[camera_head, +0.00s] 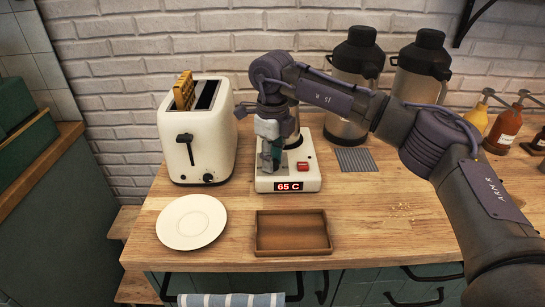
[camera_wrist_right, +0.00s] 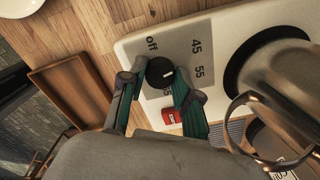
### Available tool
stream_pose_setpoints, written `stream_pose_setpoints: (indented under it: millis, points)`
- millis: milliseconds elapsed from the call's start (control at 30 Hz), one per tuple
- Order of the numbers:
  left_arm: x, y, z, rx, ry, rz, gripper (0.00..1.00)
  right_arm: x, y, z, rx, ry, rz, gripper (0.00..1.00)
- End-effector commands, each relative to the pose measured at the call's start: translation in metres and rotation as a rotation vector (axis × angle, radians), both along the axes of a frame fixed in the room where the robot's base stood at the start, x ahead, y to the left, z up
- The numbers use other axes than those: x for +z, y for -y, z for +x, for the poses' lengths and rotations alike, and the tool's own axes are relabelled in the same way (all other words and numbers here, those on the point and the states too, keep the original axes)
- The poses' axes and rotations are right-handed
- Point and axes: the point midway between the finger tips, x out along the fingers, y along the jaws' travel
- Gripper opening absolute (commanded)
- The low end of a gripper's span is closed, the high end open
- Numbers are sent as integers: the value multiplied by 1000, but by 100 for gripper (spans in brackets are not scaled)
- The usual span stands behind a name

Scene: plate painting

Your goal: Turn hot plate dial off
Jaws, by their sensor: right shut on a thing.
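The white hot plate (camera_head: 312,180) stands on the wooden counter, and its display (camera_head: 289,187) reads 65 C. Its black round dial (camera_wrist_right: 159,72) shows in the right wrist view on a grey panel marked off, 45, 55 and a partly covered number. A white mark is on the dial, but its exact setting is hard to tell. My right gripper (camera_head: 271,158) reaches down over the front left of the hot plate and hides the dial in the head view. Its green-sided fingers (camera_wrist_right: 160,82) are closed on either side of the dial. My left gripper is not in view.
A red switch (camera_head: 303,167) sits right of the gripper. A metal pot (camera_wrist_right: 275,100) stands on the heating plate behind. A toaster (camera_head: 205,135) is at left, with a white plate (camera_head: 191,222) and brown tray (camera_head: 293,247) in front. Flasks (camera_head: 350,95) stand behind.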

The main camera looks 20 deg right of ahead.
Motion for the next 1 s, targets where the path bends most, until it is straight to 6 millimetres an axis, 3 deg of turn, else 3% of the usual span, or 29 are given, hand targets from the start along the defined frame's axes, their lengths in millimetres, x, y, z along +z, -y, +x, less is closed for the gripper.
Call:
stream_pose_setpoints:
  millis: [1000]
  points:
    - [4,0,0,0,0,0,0,1,0,1,960,4,1,0]
